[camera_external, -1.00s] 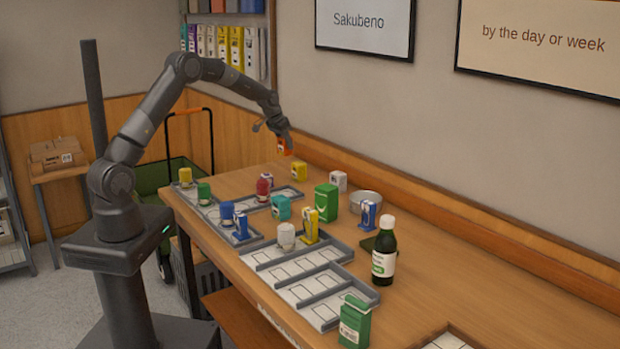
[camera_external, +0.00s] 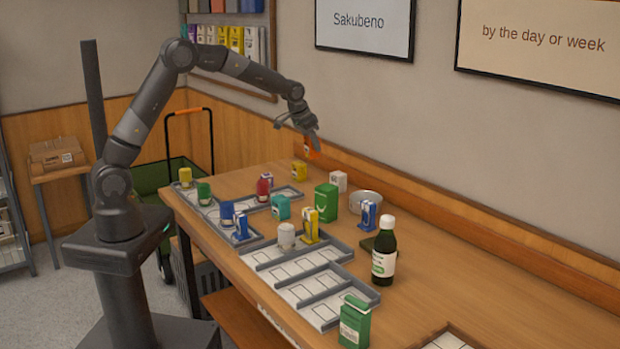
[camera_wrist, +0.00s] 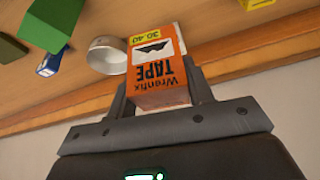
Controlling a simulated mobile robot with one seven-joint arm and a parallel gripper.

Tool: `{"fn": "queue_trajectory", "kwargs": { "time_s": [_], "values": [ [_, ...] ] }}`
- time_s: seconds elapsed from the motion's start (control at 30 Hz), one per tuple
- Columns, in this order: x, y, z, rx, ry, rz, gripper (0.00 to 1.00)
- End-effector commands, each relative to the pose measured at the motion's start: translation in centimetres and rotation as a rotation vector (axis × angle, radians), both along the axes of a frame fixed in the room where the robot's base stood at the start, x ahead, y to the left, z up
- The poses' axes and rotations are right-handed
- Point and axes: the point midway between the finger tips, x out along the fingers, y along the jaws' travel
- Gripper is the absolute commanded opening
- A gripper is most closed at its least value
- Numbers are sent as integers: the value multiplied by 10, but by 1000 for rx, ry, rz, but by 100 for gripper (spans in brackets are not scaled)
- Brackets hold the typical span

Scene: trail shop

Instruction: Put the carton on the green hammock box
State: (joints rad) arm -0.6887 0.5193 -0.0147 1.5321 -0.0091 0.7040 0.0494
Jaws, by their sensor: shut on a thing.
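The carton is an orange tape box with a white and yellow end. My gripper (camera_external: 314,145) is shut on it and holds it in the air above the far side of the table, near the wall. In the wrist view the carton (camera_wrist: 160,75) sits between the two fingers, its printing upside down. A green box (camera_external: 326,202) stands upright on the table, right of and nearer than the carton. Another green box (camera_external: 354,322) stands at the table's near edge. I cannot read which is the hammock box. A green box (camera_wrist: 52,22) also shows in the wrist view.
A metal bowl (camera_external: 365,202), a blue-and-white box (camera_external: 369,214) and a dark bottle (camera_external: 384,251) stand right of the upright green box. A yellow box (camera_external: 299,170) and a white box (camera_external: 338,181) stand left and behind. Grey trays (camera_external: 300,277) line the front.

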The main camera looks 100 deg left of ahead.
Motion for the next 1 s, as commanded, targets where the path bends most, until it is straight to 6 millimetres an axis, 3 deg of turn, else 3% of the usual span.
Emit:
{"fn": "queue_trajectory", "kwargs": {
  "time_s": [0.03,0.2,0.4,0.6,0.8,0.87,1.0],
  "values": [
    [11,-24,8,3,-2,-27,21],
    [36,-94,25,4,-3,-91,21],
    [53,-176,45,2,-4,-165,21],
    [58,-236,58,2,-8,-217,21],
    [58,-261,62,0,-7,-239,21],
    [58,-259,60,0,-7,-239,21],
    [61,-236,45,-1,-4,-237,21]
  ]
}}
